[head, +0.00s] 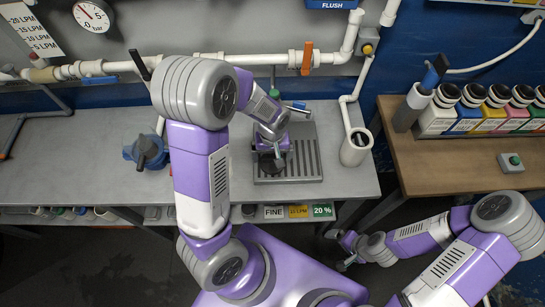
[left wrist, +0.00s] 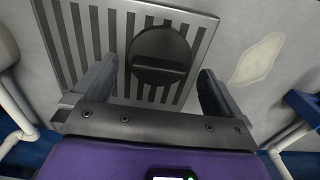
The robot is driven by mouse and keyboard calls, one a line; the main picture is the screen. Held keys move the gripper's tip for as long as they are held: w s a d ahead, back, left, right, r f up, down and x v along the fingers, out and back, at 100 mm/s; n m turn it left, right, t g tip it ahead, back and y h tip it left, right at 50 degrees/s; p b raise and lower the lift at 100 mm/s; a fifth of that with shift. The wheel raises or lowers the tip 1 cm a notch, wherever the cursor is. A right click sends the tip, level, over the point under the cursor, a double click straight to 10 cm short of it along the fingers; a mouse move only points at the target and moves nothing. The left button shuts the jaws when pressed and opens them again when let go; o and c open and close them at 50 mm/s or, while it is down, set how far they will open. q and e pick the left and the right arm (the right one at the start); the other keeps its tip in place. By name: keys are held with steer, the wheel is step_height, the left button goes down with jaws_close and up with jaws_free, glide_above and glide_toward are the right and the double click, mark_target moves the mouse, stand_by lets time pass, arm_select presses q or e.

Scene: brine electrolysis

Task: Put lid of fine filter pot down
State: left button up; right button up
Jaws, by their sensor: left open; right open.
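A dark round lid with a raised bar across it (left wrist: 158,68) lies on the slotted metal drain tray (left wrist: 205,22), seen in the left wrist view. My left gripper (left wrist: 158,90) is open, its two fingers apart on either side of the lid's near part. In the head view the left gripper (head: 272,160) is over the drain tray (head: 312,172), and the arm hides most of the lid. My right gripper (head: 346,252) is open and empty, low in front of the bench. I cannot tell which vessel is the fine filter pot.
A blue fitting with a dark handle (head: 147,152) is on the bench left of my arm. Pipes with an orange valve handle (head: 307,58) run along the wall. The bench's far left is clear.

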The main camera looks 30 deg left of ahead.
arm_select(q)
step_height(320, 180, up, 9)
steer(key=p, duration=0.1)
steer(key=shift+p, duration=0.4)
